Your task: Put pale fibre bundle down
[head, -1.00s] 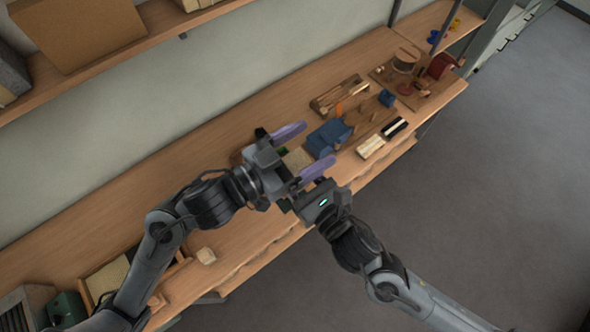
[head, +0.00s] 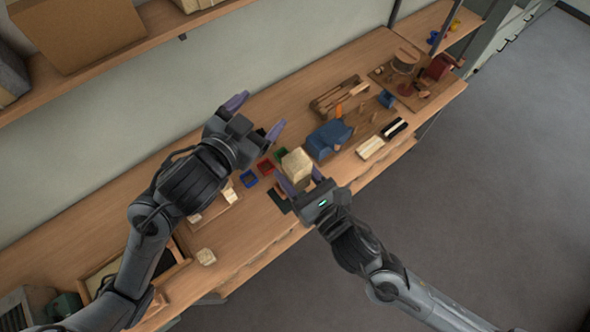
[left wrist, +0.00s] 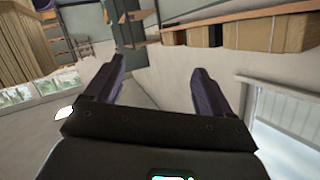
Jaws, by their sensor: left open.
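My left gripper (head: 260,118) is open, with nothing between its fingers, above the back of the bench. Its open fingers also show in the left wrist view (left wrist: 155,88), with only wall and shelves beyond. My right gripper (head: 303,181) has its fingers on either side of a pale block (head: 297,163) and appears to hold it near the bench's front edge. Small pale pieces lie on a thin board (head: 215,208) below the left gripper; one (head: 228,193) looks like a fibre bundle, but it is too small to be sure. The left forearm partly hides this board.
Small blue (head: 249,179), red (head: 265,167) and green (head: 281,154) trays lie between the grippers. A blue fixture (head: 328,138) stands to their right. Bare bench (head: 190,138) shows behind the left arm.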

